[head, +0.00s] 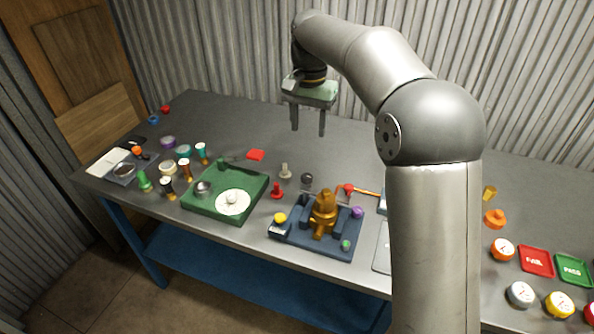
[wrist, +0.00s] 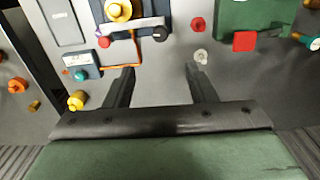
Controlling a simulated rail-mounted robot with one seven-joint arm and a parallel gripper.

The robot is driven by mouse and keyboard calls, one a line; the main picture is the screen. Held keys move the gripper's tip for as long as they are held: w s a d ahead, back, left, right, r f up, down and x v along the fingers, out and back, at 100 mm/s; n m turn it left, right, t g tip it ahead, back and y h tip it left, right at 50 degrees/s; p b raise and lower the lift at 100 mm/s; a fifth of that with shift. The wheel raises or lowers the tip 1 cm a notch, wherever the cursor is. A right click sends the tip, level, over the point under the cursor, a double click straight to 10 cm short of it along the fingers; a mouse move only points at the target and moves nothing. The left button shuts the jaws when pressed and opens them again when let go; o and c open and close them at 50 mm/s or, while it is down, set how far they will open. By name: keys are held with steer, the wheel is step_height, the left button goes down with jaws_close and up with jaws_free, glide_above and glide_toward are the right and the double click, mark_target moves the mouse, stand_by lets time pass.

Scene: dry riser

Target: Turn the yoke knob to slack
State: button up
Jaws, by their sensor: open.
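A dark blue fixture (head: 330,247) holds an upright brass valve body (head: 323,208) near the table's front edge. I cannot tell which of these is the yoke knob, and no slack mark is legible. My gripper (head: 309,131) hangs open and empty, well above and behind the fixture, fingers down. In the wrist view my open fingers (wrist: 160,70) have bare table between them, and the brass body (wrist: 118,9) is cut off by the top edge.
A green board (head: 245,190) with a white disc lies left of the fixture. A red knob (head: 277,190), a pale knob (head: 286,171) and a dark ball (head: 307,179) stand behind the fixture. Red and green trays (head: 536,260) lie at right. The table's back middle is clear.

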mark_target(307, 176)
step_height(307, 176, down, 15)
steer(key=shift+f+p, duration=0.15)
steer(key=shift+p, duration=0.4)
steer(key=shift+c, duration=0.3)
steer(key=c, duration=0.9)
